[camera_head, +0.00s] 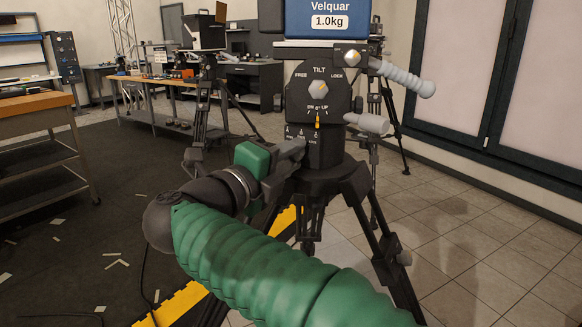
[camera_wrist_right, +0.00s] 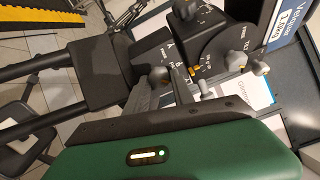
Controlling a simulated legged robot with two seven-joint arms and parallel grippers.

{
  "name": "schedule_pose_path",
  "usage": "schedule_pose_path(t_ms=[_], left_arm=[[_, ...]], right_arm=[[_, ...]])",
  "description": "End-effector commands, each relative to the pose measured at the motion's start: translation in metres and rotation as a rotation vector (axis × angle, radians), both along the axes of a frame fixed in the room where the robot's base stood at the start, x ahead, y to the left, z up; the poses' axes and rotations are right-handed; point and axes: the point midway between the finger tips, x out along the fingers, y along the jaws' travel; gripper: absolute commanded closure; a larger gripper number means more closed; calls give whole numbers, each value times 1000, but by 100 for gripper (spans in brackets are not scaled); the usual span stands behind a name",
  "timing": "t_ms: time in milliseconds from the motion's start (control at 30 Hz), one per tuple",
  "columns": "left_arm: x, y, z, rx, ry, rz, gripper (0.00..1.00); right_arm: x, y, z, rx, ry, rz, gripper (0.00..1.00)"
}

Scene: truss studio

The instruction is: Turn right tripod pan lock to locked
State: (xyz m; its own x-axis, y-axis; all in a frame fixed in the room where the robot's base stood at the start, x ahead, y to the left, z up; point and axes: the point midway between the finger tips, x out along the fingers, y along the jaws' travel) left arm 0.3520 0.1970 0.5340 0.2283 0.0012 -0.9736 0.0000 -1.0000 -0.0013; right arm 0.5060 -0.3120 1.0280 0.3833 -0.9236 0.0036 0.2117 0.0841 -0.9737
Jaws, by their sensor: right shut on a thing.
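The near tripod (camera_head: 322,176) stands upright in front of me, with a dark head marked TILT, FREE and LOCK. Its grey tilt knob (camera_head: 321,88) sits on that face. The lower pan panel (camera_head: 325,152) carries small white labels I cannot read fully. My right gripper (camera_head: 297,152), on the green arm, is at the left side of this panel and covers its knob. In the right wrist view, my right gripper (camera_wrist_right: 162,88) is shut on a small grey knob (camera_wrist_right: 157,74), taken as the pan lock. Its exact setting cannot be told. My left gripper is not in view.
A blue 1.0kg block (camera_head: 328,22) sits atop the tripod. Grey handles (camera_head: 402,77) stick out to the right. Another tripod (camera_head: 203,100) stands behind, left. A workbench (camera_head: 36,106) is at far left. A yellow floor strip (camera_head: 285,222) runs below my arm.

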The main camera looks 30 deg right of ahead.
Motion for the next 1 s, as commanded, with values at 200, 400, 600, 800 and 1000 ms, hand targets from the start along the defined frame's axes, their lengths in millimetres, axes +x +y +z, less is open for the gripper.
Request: schedule_pose_path(t_ms=[200, 400, 600, 800, 1000], left_arm=[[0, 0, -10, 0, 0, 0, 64], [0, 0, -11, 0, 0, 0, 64], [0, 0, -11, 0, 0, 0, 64], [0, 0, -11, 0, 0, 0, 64], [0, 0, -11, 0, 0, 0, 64]], right_arm=[[1, 2, -8, 37, -57, 0, 100], [1, 2, -8, 47, -79, -1, 100], [1, 2, -7, 47, -81, -1, 100], [1, 2, -8, 47, -80, 0, 65], [1, 1, -7, 47, -82, 0, 49]])
